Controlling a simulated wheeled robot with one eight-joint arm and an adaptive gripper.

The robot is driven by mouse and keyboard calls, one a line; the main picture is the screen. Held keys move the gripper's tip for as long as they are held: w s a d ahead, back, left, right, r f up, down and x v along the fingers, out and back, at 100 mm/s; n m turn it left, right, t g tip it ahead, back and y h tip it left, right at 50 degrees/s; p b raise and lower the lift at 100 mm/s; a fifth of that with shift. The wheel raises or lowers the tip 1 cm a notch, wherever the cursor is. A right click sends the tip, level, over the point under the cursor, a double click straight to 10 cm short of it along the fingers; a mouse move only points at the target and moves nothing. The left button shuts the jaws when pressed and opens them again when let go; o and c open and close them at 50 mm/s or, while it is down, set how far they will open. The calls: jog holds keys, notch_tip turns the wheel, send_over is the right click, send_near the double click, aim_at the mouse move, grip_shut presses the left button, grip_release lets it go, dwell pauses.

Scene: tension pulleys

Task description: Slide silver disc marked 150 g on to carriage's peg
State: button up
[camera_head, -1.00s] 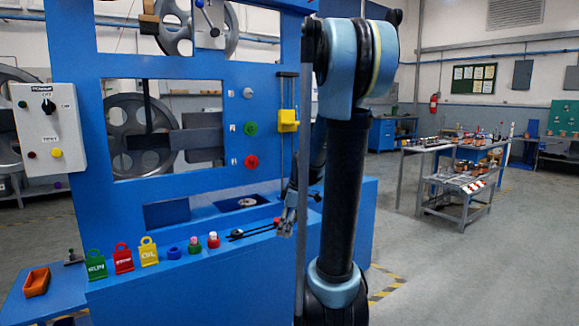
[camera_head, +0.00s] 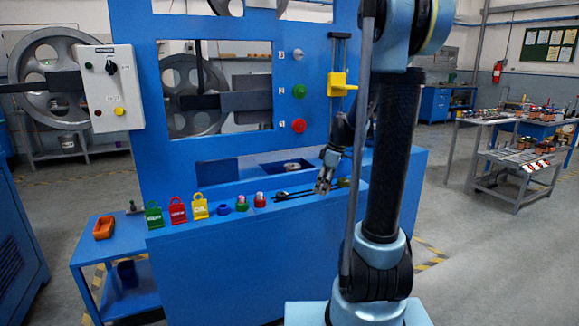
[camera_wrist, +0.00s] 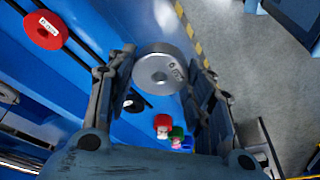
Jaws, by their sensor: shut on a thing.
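My gripper (camera_wrist: 153,88) is shut on the disc. In the head view my gripper (camera_head: 325,182) hangs low over the right part of the blue bench ledge, and the disc in it is hard to make out. The yellow carriage (camera_head: 341,84) is on upright rails on the blue frame's right side, above my gripper. Its peg is too small to tell.
A grey round piece (camera_head: 298,54), a green disc (camera_head: 299,91) and a red disc (camera_head: 299,125) are on the frame. Coloured tags, including a yellow one (camera_head: 200,207), and small caps line the ledge. Dark rods (camera_head: 292,193) lie near my gripper.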

jog(key=w+a, duration=0.5)
jog(key=w, duration=0.7)
jog(key=shift+w+a+f, duration=0.35)
jog(key=shift+w+a, duration=0.05)
